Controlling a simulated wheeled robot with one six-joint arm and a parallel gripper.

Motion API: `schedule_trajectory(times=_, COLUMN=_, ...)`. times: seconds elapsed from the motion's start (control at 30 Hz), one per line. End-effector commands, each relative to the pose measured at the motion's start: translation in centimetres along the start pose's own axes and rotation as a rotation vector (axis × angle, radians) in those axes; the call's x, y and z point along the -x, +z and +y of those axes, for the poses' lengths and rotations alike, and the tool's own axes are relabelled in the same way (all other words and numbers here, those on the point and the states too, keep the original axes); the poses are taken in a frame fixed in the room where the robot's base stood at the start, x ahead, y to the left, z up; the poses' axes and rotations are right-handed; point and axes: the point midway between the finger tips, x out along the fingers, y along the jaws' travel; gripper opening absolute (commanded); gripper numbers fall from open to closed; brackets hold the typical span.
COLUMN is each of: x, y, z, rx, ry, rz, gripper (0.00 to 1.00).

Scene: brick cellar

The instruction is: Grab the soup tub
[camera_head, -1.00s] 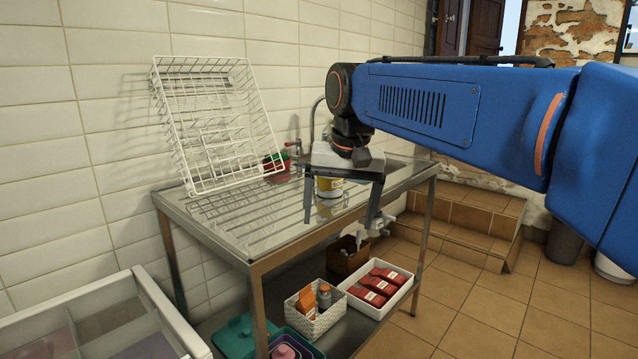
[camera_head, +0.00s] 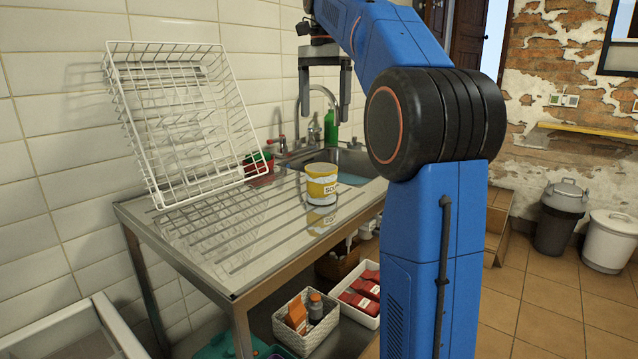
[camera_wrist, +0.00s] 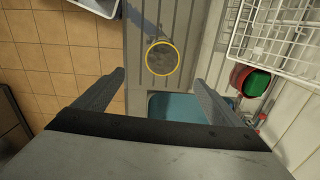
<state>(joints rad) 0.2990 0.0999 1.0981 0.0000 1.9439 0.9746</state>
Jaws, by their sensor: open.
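The soup tub (camera_head: 321,184) is yellow and white with lettering on its side. It stands upright on the ribbed steel drainboard (camera_head: 262,236), near the sink. In the wrist view the tub (camera_wrist: 162,59) shows from above as a round shape with a yellow rim, ahead of and between the fingers. My gripper (camera_head: 326,118) is open, pointing down, raised well above the drainboard and the tub. Its two fingers also show in the wrist view (camera_wrist: 158,88), apart with nothing between them.
A white wire rack (camera_head: 185,125) leans on the tiled wall at the left. A shelf below holds a white basket (camera_head: 306,320) and red packs.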

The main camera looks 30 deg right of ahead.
Motion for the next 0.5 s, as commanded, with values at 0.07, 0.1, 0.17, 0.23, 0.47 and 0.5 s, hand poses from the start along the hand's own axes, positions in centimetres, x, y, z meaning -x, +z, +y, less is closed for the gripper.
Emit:
schedule_trajectory(times=0.07, x=-0.9, y=0.0, z=0.1, rx=-0.002, ry=0.003, rz=-0.002, gripper=0.9)
schedule_trajectory(times=0.1, x=-1.5, y=0.0, z=0.1, rx=-0.001, ry=0.002, rz=-0.001, gripper=0.9)
schedule_trajectory(times=0.17, x=-2.5, y=0.1, z=0.1, rx=-0.001, ry=0.002, rz=-0.001, gripper=0.9)
schedule_trajectory(times=0.23, x=-3.8, y=0.1, z=0.1, rx=0.0, ry=0.003, rz=-0.002, gripper=0.9)
schedule_trajectory(times=0.47, x=-7.8, y=0.1, z=0.1, rx=0.001, ry=0.002, rz=-0.001, gripper=0.9)
schedule_trajectory(times=0.5, x=-8.6, y=0.1, z=0.1, rx=0.001, ry=0.001, rz=-0.001, gripper=0.9)
